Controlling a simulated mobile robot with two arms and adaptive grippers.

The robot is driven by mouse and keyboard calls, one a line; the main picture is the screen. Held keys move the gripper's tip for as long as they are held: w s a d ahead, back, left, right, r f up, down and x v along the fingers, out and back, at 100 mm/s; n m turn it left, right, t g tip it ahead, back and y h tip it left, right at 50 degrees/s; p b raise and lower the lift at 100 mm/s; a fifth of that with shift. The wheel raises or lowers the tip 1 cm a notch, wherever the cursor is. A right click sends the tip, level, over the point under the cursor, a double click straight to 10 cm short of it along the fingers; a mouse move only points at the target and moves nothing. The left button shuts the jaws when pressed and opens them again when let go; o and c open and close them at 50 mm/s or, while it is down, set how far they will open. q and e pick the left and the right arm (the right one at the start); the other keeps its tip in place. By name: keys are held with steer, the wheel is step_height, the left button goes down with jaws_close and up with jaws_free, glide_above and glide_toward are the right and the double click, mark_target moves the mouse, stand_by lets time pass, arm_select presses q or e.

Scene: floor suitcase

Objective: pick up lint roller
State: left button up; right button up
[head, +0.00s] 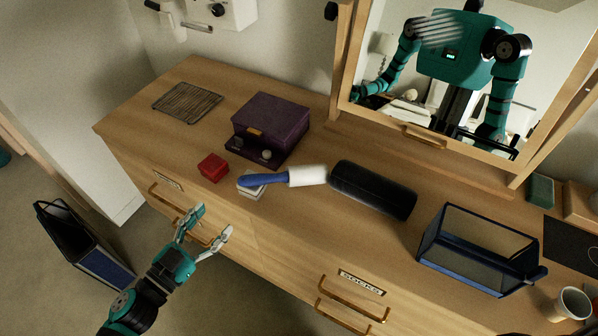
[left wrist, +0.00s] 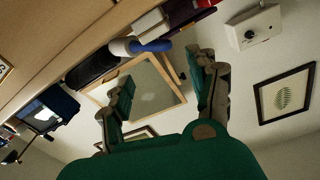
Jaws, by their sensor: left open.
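The lint roller (head: 289,177) lies on the dresser top, its blue handle pointing left and its white roll pointing right toward a black cylinder. Its handle end rests over a small white box. It also shows in the left wrist view (left wrist: 150,46). My left gripper (head: 208,224) is open and empty in front of the dresser's front edge, below and to the left of the lint roller and apart from it. In the left wrist view its two fingers (left wrist: 160,85) stand wide apart with nothing between them. My right gripper is not in view, apart from my mirror reflection.
A red box (head: 213,167), a purple jewelry box (head: 270,125) and a black cylinder (head: 373,189) stand near the lint roller. A blue-framed bin (head: 478,250) and a cup (head: 570,304) are at right. Drawer handles (head: 352,314) stick out in front. A mirror (head: 440,70) stands behind.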

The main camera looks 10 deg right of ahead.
arm_select(q)
steer(key=p, duration=0.1)
glide_toward(244, 184)
steer(key=x, duration=0.3)
steer(key=p+x, duration=0.1)
steer(key=x, duration=0.4)
steer(key=shift+w+d, duration=0.25)
steer(key=shift+w, duration=0.1)
steer(key=shift+s, duration=0.1)
steer(key=shift+c, duration=1.2)
jaws_close()
